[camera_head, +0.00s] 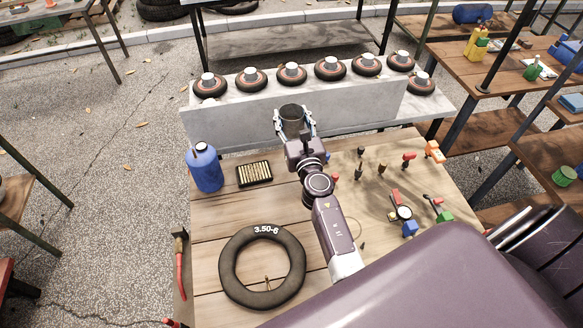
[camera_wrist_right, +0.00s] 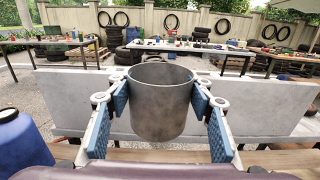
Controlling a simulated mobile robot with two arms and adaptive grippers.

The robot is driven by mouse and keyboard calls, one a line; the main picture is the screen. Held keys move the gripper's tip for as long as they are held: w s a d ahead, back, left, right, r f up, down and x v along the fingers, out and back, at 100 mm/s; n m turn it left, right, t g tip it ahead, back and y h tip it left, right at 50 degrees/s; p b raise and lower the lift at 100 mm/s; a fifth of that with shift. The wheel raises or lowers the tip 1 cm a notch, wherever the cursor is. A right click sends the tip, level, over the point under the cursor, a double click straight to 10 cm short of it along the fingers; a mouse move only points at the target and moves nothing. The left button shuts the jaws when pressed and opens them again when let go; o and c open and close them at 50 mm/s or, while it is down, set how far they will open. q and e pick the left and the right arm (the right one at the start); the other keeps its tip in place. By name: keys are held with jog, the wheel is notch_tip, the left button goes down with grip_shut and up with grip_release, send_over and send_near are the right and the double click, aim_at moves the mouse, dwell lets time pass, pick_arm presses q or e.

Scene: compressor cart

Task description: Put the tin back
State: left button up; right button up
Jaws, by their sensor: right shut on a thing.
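The tin (camera_head: 292,113) is a grey, open-topped metal cylinder, held upright at the back of the wooden table. My right gripper (camera_head: 294,126) is shut on it, and the tin also shows in the right wrist view (camera_wrist_right: 160,103) between the blue finger pads. A pale low wall (camera_head: 350,112) stands just behind the tin. I cannot tell whether the tin's base touches the table. My left gripper is not in view.
A blue jug (camera_head: 205,168) and a box of small sticks (camera_head: 254,174) stand left of my right arm. A black inner tube (camera_head: 235,262) lies in front. Several small tools and a gauge (camera_head: 404,212) lie on the right. Several wheels (camera_head: 291,74) line the ledge behind.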

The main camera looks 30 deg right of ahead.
notch_tip(320, 180, down, 20)
jog(key=b, duration=1.7)
jog(key=shift+w, duration=0.15)
jog(key=shift+f+b, duration=0.15)
jog(key=shift+b, duration=0.15)
jog(key=o, duration=1.2)
jog(key=shift+c, duration=0.2)
